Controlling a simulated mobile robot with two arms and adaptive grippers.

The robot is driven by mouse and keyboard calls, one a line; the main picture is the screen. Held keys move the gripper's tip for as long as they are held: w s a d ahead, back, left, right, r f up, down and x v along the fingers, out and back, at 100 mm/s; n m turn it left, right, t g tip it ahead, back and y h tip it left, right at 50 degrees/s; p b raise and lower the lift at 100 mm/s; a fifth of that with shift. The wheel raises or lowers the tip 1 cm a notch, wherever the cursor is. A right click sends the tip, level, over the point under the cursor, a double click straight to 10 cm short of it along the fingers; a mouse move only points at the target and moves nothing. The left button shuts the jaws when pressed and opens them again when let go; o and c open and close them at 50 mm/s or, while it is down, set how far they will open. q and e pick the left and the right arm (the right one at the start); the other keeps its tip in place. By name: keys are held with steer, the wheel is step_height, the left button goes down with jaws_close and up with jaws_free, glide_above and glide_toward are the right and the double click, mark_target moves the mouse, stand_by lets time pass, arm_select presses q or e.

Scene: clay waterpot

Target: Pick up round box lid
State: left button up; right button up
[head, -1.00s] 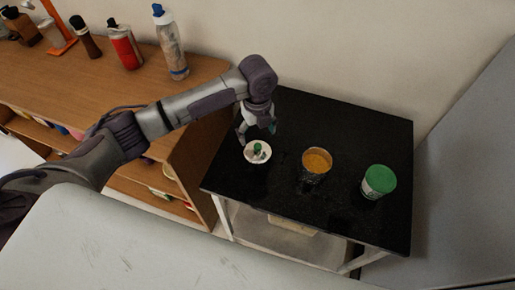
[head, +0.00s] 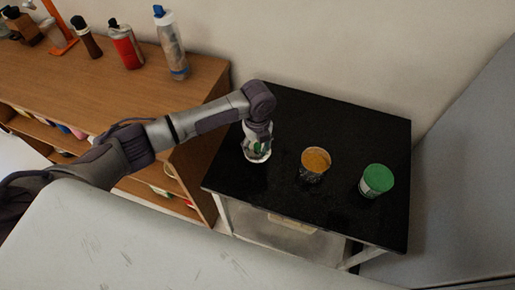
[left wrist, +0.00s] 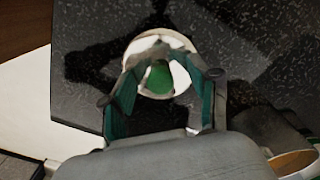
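The round lid (head: 259,159) is a small white disc with a green centre, near the left front edge of the black table. It also shows in the left wrist view, as a white disc (left wrist: 146,45) with a green knob. My left gripper (head: 257,146) is over the lid and hides much of it in the head view. In the left wrist view its two green-padded fingers (left wrist: 160,72) are apart, one on each side of the knob. Whether they touch the lid I cannot tell. My right gripper is in neither view.
An open round container with orange contents (head: 316,160) stands right of the lid on the black table (head: 290,205). A white can with a green top (head: 377,179) stands further right. A wooden shelf with several bottles is at the left. The back of the table is clear.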

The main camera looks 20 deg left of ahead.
arm_select(q)
steer(key=shift+s, duration=0.1)
jaws_close()
